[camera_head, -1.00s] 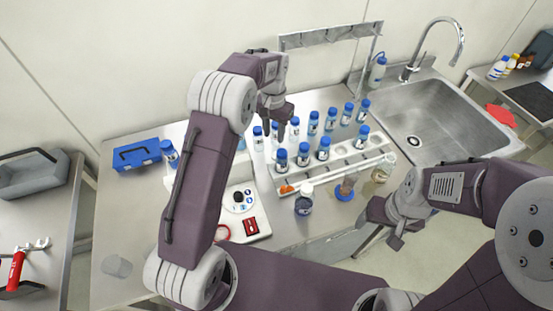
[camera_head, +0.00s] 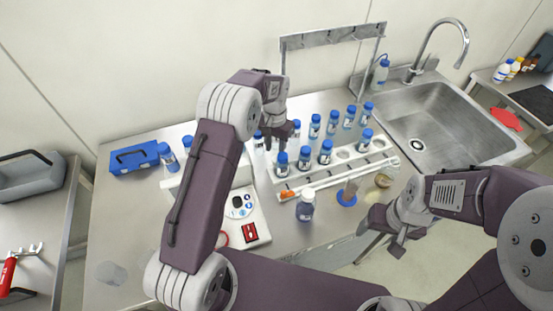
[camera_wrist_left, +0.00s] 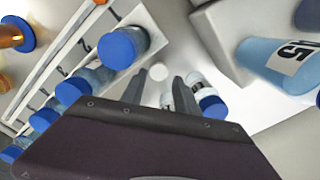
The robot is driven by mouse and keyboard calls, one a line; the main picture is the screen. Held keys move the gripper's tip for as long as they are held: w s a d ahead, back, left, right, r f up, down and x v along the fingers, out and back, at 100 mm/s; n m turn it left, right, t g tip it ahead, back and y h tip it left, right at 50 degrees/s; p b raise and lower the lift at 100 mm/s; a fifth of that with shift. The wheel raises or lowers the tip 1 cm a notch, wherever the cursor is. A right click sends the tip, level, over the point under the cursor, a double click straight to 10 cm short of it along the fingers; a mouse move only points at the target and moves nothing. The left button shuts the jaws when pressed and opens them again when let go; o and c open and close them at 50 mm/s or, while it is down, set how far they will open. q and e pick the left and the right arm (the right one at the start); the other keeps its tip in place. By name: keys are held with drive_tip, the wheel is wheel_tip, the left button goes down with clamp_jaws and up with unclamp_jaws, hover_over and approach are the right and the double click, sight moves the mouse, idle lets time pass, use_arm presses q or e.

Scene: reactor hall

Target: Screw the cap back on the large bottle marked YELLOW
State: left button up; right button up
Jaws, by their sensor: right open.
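I cannot read YELLOW on any bottle, and I cannot tell which bottle is meant. Several blue-capped bottles (camera_head: 325,152) stand upright in and behind a white rack. My right gripper (camera_head: 386,232) is open and empty at the front right.
The white rack (camera_head: 378,162) has several empty holes. A white device (camera_head: 240,207) is left of it, with a blue box (camera_head: 135,158) further back left. A beaker on a blue disc (camera_head: 348,193) and a glass vessel (camera_head: 383,180) stand near the front edge. The sink (camera_head: 440,125) is right.

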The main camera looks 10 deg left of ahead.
sight(276, 156)
use_arm(q)
drive_tip(key=f, duration=0.1)
drive_tip(key=f+p, duration=0.1)
drive_tip(key=f, duration=0.3)
drive_tip(key=shift+w+d+f, duration=0.1)
drive_tip(key=shift+w, duration=0.15)
clamp_jaws()
